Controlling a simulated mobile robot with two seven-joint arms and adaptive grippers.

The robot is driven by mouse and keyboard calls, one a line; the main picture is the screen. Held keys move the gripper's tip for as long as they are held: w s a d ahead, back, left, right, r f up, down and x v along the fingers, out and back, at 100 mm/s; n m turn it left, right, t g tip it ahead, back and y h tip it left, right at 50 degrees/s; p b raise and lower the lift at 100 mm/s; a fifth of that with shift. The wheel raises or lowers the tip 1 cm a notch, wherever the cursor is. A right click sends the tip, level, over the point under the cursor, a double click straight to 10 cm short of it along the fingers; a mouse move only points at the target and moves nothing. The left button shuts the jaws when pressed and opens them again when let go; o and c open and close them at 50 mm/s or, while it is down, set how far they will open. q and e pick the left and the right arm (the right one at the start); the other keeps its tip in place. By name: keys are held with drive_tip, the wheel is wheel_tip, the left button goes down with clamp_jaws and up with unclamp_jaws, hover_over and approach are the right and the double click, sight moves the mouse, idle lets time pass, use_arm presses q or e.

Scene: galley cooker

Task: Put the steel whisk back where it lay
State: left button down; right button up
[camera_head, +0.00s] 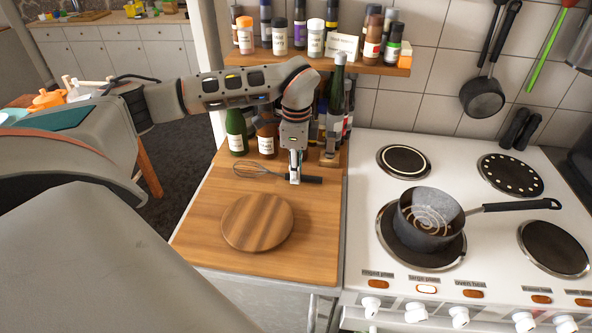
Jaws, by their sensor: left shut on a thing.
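The steel whisk (256,171) has a wire head pointing left and a dark handle (311,180) pointing right. It is at the wooden counter (205,225), behind the round wooden board. My left gripper (295,179) points down and is shut on the whisk near where the handle meets the wires. The whisk looks level and at or very near the counter surface; I cannot tell whether it touches. The fingers hide a short part of the whisk. My right gripper is not in view.
A round board (257,222) lies in front of the whisk. Bottles (236,131) stand behind, under a spice shelf (375,66). The white cooker (365,180) at right carries a saucepan (426,222). The counter left of the board is bare.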

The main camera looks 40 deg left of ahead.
use_arm(q)
drive_tip(key=shift+f, duration=0.2)
drive_tip(key=c, duration=1.9)
unclamp_jaws()
wheel_tip(320, 180, up, 12)
drive_tip(key=shift+r, duration=0.1)
